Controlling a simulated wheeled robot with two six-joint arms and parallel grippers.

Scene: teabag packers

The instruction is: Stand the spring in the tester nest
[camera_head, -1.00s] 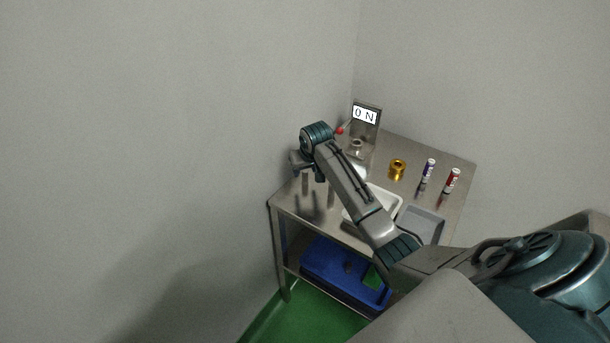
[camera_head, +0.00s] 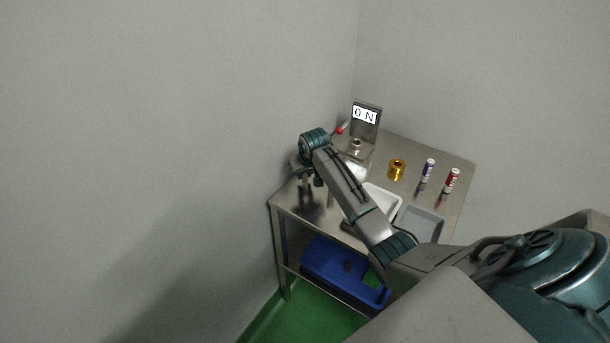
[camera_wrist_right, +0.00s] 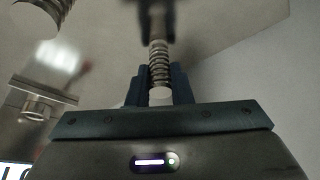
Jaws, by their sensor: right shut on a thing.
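The spring (camera_wrist_right: 159,66) is a metal coil held between the two dark fingers of my right gripper (camera_wrist_right: 160,85) in the right wrist view, with a pale round end showing. In the head view my right gripper (camera_head: 313,182) hangs over the left part of the table, left of the tester; I cannot make out the spring there. The tester (camera_head: 367,117) stands at the back with a "0 N" display. Its round nest (camera_head: 356,147) is in front of the display and also shows in the right wrist view (camera_wrist_right: 36,108), left of the fingers; no spring shows in it.
A red-knobbed lever (camera_head: 340,130) is on the tester's left. A gold ring (camera_head: 397,169), a purple tube (camera_head: 428,170) and a red tube (camera_head: 451,180) stand to the right. A white tray (camera_head: 392,197) and grey tray (camera_head: 435,220) lie in front. A blue bin (camera_head: 330,264) is below.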

